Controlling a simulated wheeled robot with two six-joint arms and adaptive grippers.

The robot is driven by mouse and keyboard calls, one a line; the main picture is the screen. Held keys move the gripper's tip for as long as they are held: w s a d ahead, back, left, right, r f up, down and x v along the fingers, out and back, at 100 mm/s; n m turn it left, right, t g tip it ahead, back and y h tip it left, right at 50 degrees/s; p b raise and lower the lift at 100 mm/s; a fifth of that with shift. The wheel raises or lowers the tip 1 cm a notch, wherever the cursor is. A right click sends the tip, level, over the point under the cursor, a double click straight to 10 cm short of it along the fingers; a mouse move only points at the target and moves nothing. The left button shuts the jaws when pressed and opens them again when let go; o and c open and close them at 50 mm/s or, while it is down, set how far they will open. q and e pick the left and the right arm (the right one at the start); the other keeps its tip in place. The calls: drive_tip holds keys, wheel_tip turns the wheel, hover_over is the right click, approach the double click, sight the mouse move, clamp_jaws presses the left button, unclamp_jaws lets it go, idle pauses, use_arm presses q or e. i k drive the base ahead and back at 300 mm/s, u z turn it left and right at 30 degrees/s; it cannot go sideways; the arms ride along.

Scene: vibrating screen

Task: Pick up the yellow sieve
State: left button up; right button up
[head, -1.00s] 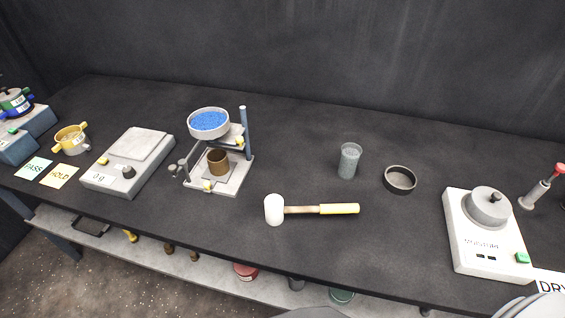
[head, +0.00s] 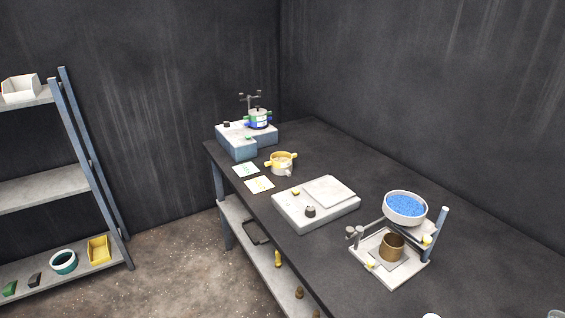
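The yellow sieve (head: 281,162) is a small round piece with side handles. Neither of my grippers is in view, and nothing touches the sieve.
A PASS card (head: 246,170) and a HOLD card (head: 260,185) lie beside the sieve. A scale (head: 316,203) and a stand with a blue-filled bowl (head: 405,208) are nearer. The shaker (head: 238,140) holds stacked sieves (head: 259,119). A shelf rack (head: 95,175) stands left, with open floor between.

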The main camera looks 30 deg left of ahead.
sight(280, 160)
drive_tip(key=u, duration=2.1)
drive_tip(key=i, duration=2.65)
drive_tip(key=z, duration=3.8)
